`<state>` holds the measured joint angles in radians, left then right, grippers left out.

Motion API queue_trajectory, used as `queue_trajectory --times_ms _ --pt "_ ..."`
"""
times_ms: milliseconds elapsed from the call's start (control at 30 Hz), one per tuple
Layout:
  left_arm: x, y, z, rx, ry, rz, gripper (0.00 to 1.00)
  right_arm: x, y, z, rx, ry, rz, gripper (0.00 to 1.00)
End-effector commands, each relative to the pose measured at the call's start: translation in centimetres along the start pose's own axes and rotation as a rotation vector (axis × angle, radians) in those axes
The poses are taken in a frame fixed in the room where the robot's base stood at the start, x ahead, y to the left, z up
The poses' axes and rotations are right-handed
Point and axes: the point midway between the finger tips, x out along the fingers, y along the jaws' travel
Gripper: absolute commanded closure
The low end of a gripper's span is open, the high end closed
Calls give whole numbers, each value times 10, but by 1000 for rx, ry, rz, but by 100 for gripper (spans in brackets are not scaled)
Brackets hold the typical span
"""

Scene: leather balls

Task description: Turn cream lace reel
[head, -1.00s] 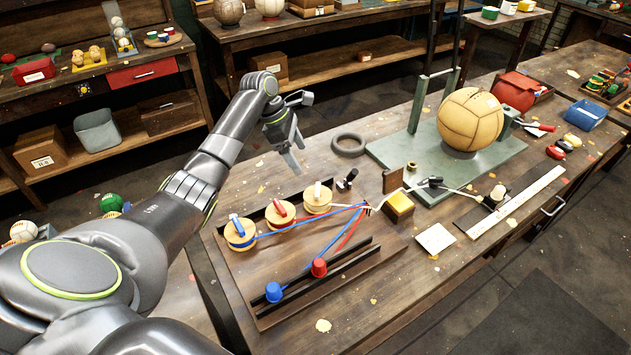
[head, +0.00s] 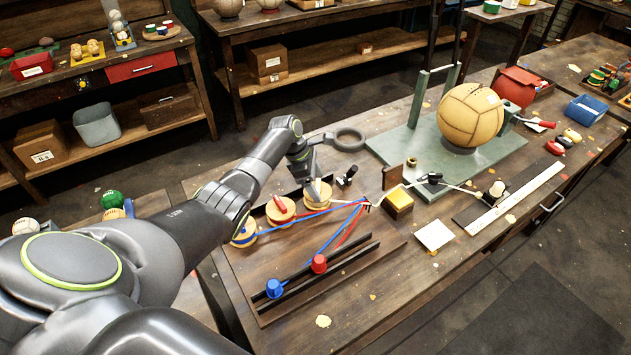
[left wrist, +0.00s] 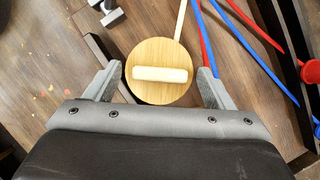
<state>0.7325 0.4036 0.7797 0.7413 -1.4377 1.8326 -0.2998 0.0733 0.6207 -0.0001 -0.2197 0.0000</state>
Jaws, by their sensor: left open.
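The cream lace reel (head: 318,192) is a round wooden disc with a cream bar handle on top. It is the farthest right of the reels on the board and is partly hidden by my left gripper (head: 314,178) in the head view. In the left wrist view the reel (left wrist: 158,88) lies between the two fingers of my left gripper (left wrist: 162,85), with the cream bar lying across the opening. The fingers are apart, one on each side, and contact with the reel cannot be told. My right gripper is not in view.
The red-handled reel (head: 280,209) and blue-handled reel (head: 243,233) stand in line beside it. A ball (head: 470,115) stands behind.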

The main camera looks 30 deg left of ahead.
Motion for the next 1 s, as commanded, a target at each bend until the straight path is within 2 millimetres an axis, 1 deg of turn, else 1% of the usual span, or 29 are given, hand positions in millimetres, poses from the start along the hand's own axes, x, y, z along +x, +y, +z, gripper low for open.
queue_trajectory --times_ms 100,433,767,1000 --pt "0 0 0 0 0 0 25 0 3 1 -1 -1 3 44" --pt "0 0 0 0 0 0 68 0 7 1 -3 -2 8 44" --pt "0 0 -1 42 1 -18 68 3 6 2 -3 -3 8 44" --pt "1 2 -1 177 1 -73 68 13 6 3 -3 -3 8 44"
